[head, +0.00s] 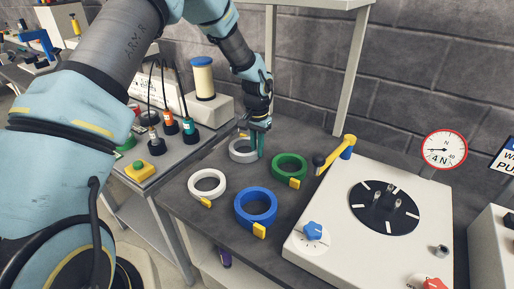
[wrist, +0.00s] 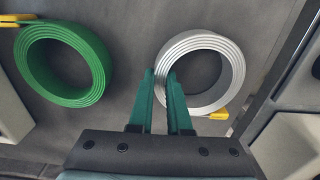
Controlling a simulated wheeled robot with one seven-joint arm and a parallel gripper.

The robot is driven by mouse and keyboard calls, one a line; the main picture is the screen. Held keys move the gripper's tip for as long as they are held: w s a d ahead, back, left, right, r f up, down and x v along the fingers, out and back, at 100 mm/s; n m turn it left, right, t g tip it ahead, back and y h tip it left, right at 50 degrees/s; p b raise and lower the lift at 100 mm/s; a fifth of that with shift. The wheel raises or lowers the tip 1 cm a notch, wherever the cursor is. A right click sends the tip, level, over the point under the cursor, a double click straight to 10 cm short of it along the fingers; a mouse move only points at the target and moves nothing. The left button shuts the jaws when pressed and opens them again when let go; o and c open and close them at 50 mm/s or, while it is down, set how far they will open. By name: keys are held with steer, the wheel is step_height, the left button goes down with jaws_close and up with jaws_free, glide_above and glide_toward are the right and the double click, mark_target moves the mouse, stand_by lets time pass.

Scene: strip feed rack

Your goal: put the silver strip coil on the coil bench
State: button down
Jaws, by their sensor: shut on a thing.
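The silver strip coil (head: 240,155) is a grey ring with a yellow tag at the back of the dark tabletop, near the wall. It also shows in the wrist view (wrist: 226,62), right of centre. My gripper (head: 259,146) reaches down on it from above. In the wrist view, my gripper's green fingers (wrist: 161,80) are shut on the near left part of its ring wall, one on each side. The coil appears to rest on the tabletop. No surface is labelled as the coil bench, so I cannot tell which one it is.
A green coil (head: 290,168), a blue coil (head: 256,207) and a white coil (head: 207,184) lie close by on the dark table (head: 185,216). A white machine (head: 335,235) with a dark disc and a yellow-handled lever (head: 335,152) stand right. A bench with connectors (head: 150,180) is left.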

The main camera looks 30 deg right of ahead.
steer(key=shift+f, duration=0.15)
steer(key=c, duration=0.9)
jaws_free()
steer(key=shift+o, duration=0.2)
step_height(320, 180, up, 12)
steer(key=b, duration=0.3)
steer(key=w+a+r+n, duration=0.1)
steer(key=a+n, duration=0.2)
steer(key=a, duration=0.9)
steer(key=a+r+n, duration=0.2)
steer(key=a+n, duration=0.1)
steer(key=a, duration=0.9)
steer(key=s+a+n, duration=0.2)
steer(key=s+a, duration=0.2)
steer(key=a, duration=0.3)
steer(key=s+a+n+t, duration=0.1)
steer(key=s+a+n, duration=0.2)
steer(key=s+a, duration=0.2)
steer(key=a, duration=0.3)
steer(key=shift+a+f+t, duration=0.3)
steer(key=shift+f, duration=0.05)
